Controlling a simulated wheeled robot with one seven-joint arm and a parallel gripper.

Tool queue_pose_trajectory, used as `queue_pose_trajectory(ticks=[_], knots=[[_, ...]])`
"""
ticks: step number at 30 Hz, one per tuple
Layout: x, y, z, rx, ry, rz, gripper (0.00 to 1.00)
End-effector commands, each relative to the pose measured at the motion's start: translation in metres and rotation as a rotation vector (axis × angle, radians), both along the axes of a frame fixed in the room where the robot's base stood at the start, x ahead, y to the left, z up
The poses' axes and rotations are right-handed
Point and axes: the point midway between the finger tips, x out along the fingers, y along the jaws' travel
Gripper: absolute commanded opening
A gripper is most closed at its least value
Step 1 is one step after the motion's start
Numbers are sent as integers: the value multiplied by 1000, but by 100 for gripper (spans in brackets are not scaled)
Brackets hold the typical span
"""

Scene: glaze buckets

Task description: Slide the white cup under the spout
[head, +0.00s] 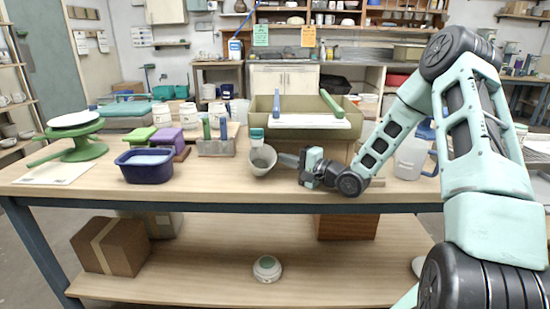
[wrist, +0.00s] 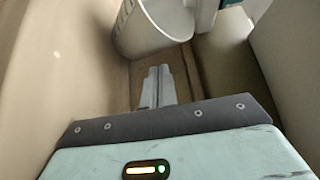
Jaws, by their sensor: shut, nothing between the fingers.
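The white cup (head: 263,160) is at the table's front middle, just left of my gripper. It looks tilted in the head view, and its white wall also shows at the top of the wrist view (wrist: 148,32). A small white piece with a teal top (head: 257,137) is directly above and behind the cup; I cannot tell if it is the spout. My gripper (head: 283,159) is low over the tabletop, with its fingers together and empty (wrist: 158,85). The fingertips point at the cup's lower side; I cannot tell whether they touch it.
A green tray (head: 365,105) with a white board stands behind the cup. A blue tub (head: 146,167), small coloured blocks and a green turntable (head: 78,147) are on the left. A clear pitcher (head: 410,158) stands right of my forearm.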

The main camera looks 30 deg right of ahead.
Motion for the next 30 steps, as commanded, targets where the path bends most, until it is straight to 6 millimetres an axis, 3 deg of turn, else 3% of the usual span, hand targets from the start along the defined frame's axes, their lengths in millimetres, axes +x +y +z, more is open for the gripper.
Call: queue_pose_trajectory(ticks=[6, 12, 23, 30], knots=[[31, 12, 0, 0, -1, 0, 0], [41, 15, 0, 0, 0, -1, 0], [40, 17, 0, 1, 0, -1, 0], [24, 37, 2, 3, 1, 0, 0]])
